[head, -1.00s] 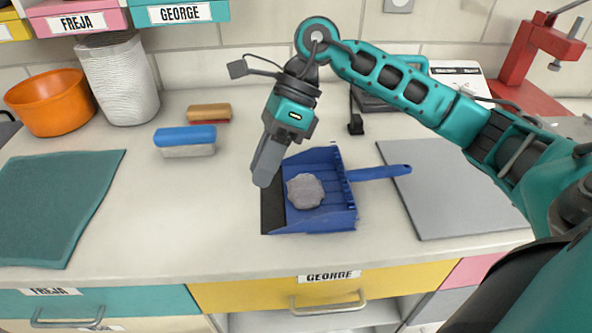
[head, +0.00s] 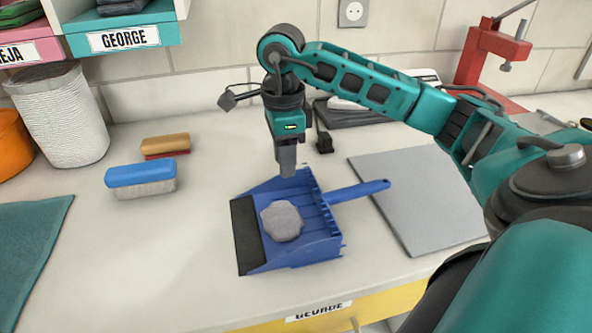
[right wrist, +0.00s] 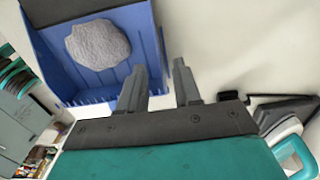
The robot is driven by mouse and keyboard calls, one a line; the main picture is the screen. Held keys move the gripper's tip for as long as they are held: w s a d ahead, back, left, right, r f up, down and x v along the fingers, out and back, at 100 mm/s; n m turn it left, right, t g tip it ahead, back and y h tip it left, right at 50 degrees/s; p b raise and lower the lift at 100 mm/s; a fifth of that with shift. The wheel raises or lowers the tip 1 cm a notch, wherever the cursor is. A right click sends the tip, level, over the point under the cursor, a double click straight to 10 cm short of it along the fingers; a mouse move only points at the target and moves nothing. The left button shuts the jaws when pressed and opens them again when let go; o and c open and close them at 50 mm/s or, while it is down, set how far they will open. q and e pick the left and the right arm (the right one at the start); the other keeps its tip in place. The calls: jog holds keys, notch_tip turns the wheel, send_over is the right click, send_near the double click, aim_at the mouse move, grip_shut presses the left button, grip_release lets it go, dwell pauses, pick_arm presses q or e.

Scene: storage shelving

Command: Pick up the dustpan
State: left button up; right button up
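The blue dustpan (head: 318,246) lies on the counter in the middle of the head view, its handle (head: 358,191) pointing right and its dark lip at the left. A grey, roundish lump (head: 282,221) lies in the pan. My right gripper (head: 286,168) points down by the pan's back edge in the head view. The handle is not clearly visible there. My left gripper is not in view.
A grey flat board (head: 420,200) lies right of the dustpan. A blue-topped brush (head: 141,178) and a wooden brush (head: 166,146) lie left. A white basket (head: 62,118) stands at the back left, a red stand (head: 492,60) at the back right.

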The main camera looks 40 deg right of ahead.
aim_at(285, 190)
notch_tip(285, 190, down, 5)
jog(key=shift+r, duration=0.1)
grip_shut()
dwell(0.3)
jog(key=shift+r, duration=0.1)
